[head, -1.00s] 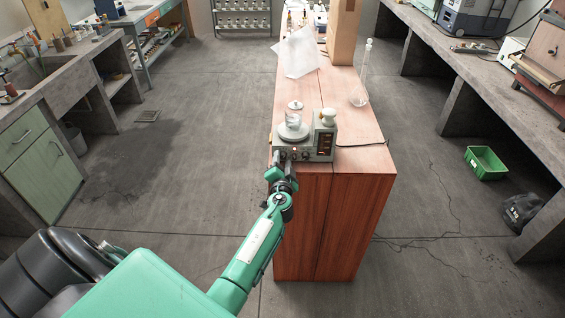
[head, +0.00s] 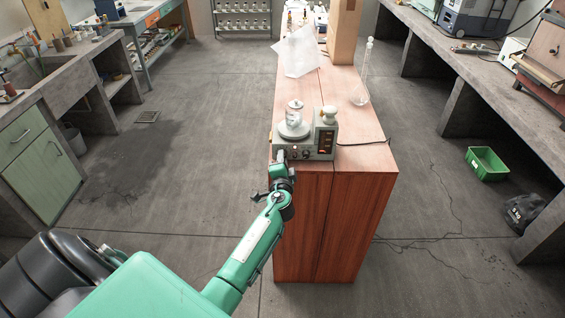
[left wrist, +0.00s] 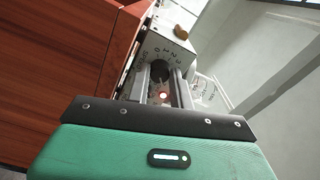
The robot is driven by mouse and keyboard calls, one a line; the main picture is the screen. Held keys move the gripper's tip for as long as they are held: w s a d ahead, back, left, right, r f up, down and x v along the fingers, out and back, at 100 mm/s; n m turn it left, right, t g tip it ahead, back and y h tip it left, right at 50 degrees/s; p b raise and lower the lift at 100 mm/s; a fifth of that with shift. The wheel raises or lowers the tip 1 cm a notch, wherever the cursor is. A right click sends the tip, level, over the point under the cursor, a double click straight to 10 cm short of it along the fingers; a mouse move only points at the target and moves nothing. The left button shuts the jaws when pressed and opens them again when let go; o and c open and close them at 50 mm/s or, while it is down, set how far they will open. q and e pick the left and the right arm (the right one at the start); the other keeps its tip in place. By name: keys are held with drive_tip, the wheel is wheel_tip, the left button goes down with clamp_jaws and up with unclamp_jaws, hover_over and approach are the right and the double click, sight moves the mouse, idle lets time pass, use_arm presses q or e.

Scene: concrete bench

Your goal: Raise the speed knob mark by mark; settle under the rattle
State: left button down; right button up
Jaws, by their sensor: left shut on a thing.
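The stirrer (head: 318,142) is a pale grey box at the near end of the wooden bench, with a round plate (head: 294,131) on top. A small clear glass vessel (head: 294,114) stands on the plate. My left gripper (head: 281,158) is at the left of the stirrer's front. In the left wrist view its two fingers (left wrist: 162,88) are shut on the dark round speed knob (left wrist: 160,70). Marks in an arc show on the panel (left wrist: 165,50) around the knob, too small to read surely. A small red light glows between the fingers. My right gripper is not in view.
A tall clear flask (head: 361,90) stands behind the stirrer at the right. A white sheet (head: 298,52) and a brown box (head: 344,30) are farther back. A black cable (head: 362,143) runs right over the bench edge.

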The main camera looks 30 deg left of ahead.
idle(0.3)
use_arm(q)
drive_tip(key=c, duration=1.2)
unclamp_jaws()
drive_tip(key=shift+c, duration=0.2)
drive_tip(key=shift+s+d, duration=0.1)
drive_tip(key=b+v, duration=0.3)
drive_tip(key=v, duration=1)
drive_tip(key=shift+s, duration=0.3)
drive_tip(key=shift+d, duration=0.1)
